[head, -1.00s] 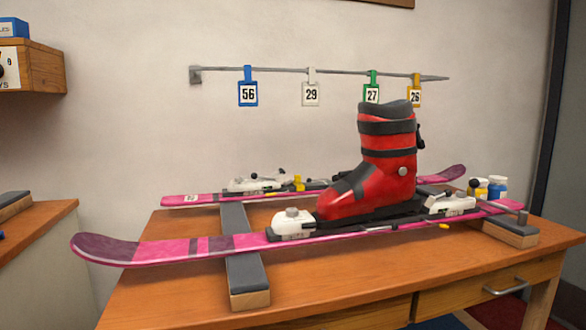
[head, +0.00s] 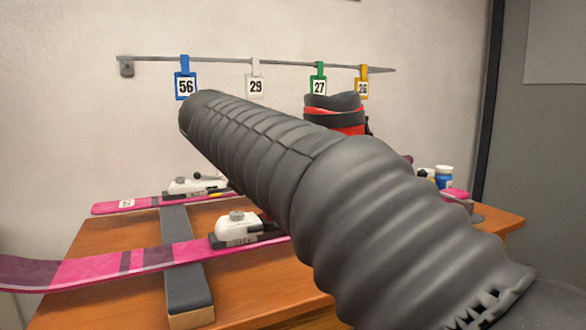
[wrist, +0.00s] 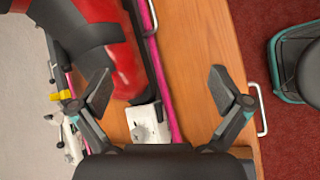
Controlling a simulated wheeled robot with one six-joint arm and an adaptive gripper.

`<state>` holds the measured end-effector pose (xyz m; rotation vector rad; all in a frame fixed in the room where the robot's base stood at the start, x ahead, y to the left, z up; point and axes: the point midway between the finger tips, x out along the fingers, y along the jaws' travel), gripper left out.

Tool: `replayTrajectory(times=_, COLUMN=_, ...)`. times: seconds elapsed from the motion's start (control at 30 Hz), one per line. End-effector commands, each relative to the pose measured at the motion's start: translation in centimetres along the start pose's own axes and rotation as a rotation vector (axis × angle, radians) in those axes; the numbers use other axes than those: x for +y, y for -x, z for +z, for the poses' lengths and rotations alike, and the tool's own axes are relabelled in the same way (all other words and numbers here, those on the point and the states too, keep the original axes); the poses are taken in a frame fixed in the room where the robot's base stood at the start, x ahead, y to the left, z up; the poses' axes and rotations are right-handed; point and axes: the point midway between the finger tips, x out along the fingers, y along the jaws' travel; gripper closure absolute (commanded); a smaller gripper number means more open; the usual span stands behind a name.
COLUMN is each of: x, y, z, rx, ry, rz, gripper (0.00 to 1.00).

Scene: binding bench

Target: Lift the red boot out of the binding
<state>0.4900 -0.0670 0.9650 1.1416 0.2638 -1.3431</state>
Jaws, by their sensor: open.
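The red boot (head: 340,113) shows only its black-and-red cuff top in the head view; my arm hides the rest. In the wrist view, the boot's red shell (wrist: 128,62) and dark cuff fill the upper left. The boot stands over the pink ski (head: 80,268). The binding's white toe piece (head: 237,228) shows below my arm, and in the wrist view (wrist: 150,122) between the finger bases. My gripper (wrist: 160,88) is open and empty, its fingers spread above the ski and bench. The left finger overlaps the boot's edge in that view. The binding's heel piece is hidden.
A second pink ski with a white binding (head: 190,186) lies behind. A padded support (head: 182,255) crosses beneath the skis. Numbered tags hang from a wall rail (head: 220,60). A dark teal-edged object (wrist: 295,60) stands beyond the bench edge.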

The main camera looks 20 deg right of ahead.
Motion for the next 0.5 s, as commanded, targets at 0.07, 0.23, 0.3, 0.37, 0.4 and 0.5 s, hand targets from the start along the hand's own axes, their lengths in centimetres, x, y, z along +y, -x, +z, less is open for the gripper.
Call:
replayTrajectory(times=0.07, x=3.4, y=1.1, z=-0.1, rx=-0.091, ry=0.121, rz=0.012, gripper=0.00)
replayTrajectory(times=0.23, x=8.8, y=3.9, z=0.1, rx=-0.287, ry=0.341, rz=-0.012, gripper=0.00)
replayTrajectory(times=0.3, x=10.2, y=5.0, z=-0.1, rx=-0.356, ry=0.408, rz=-0.037, gripper=0.00)
replayTrajectory(times=0.37, x=11.1, y=5.9, z=-0.3, rx=-0.405, ry=0.456, rz=-0.061, gripper=0.00)
replayTrajectory(times=0.4, x=11.5, y=6.4, z=-0.5, rx=-0.432, ry=0.482, rz=-0.078, gripper=0.00)
replayTrajectory(times=0.5, x=12.1, y=7.4, z=-0.8, rx=-0.482, ry=0.528, rz=-0.116, gripper=0.00)
